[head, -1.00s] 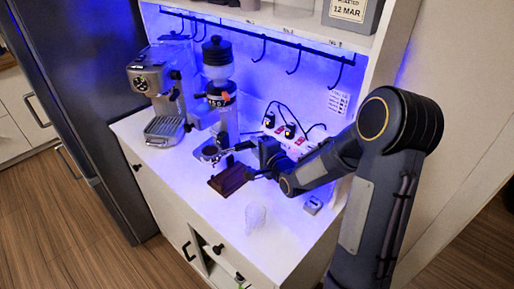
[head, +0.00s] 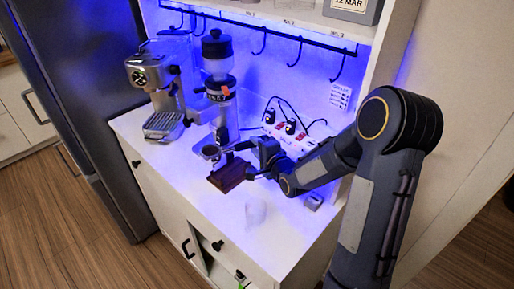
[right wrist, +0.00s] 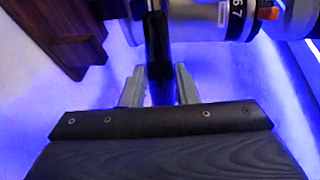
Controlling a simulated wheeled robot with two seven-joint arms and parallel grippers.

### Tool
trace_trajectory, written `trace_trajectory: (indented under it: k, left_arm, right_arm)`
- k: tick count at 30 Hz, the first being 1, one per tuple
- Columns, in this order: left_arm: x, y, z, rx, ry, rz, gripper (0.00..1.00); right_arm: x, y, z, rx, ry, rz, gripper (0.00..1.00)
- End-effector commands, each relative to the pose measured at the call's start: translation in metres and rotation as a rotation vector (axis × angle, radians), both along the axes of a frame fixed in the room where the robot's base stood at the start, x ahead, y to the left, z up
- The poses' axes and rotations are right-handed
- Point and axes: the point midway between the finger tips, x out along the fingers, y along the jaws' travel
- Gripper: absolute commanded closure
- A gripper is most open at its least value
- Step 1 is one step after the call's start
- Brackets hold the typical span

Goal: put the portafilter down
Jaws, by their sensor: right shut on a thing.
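The portafilter shows its round metal basket (head: 210,151) in the head view, in front of the grinder's base and just behind a dark brown wooden block. My right gripper (head: 252,156) comes in from the right and is shut on the portafilter's handle. In the right wrist view the dark handle (right wrist: 158,45) runs between the two grey fingers of the right gripper (right wrist: 160,90). The basket is out of that view. I cannot tell whether the portafilter touches the counter. My left gripper is not in view.
The brown wooden block (head: 228,176) stands close beside the right gripper. The grinder (head: 217,92) stands behind the portafilter, and the espresso machine (head: 155,92) is at left. A power strip (head: 285,136) lies behind. The front left counter (head: 190,190) is clear.

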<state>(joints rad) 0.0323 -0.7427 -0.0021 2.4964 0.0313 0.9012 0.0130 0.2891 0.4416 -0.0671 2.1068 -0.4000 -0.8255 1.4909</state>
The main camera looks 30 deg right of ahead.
Motion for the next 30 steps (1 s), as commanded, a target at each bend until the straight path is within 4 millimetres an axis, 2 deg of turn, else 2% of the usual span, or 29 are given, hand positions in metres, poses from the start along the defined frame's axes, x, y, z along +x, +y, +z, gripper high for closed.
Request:
trace_trajectory:
  k: [2,3,7,16,22,24,30]
  left_arm:
    - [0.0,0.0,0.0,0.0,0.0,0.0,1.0]
    - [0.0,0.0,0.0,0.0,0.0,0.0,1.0]
    - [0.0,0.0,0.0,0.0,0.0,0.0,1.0]
    - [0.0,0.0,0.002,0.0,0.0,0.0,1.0]
    - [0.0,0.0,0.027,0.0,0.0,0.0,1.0]
    - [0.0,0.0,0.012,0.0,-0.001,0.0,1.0]
    - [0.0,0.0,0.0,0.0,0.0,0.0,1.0]
  right_arm:
    - [0.001,0.0,0.002,0.001,-0.004,0.0,1.0]
    - [0.0,0.0,0.001,0.0,0.0,0.0,0.67]
    - [0.0,0.0,0.001,0.0,0.0,0.0,0.51]
    - [0.0,0.0,0.002,0.0,0.0,0.0,0.51]
    - [0.0,0.0,0.021,-0.001,0.001,0.0,0.51]
    - [-0.016,-0.002,0.014,-0.001,-0.001,-0.004,0.51]
    - [-0.064,-0.001,0.024,-0.001,-0.002,-0.003,0.51]
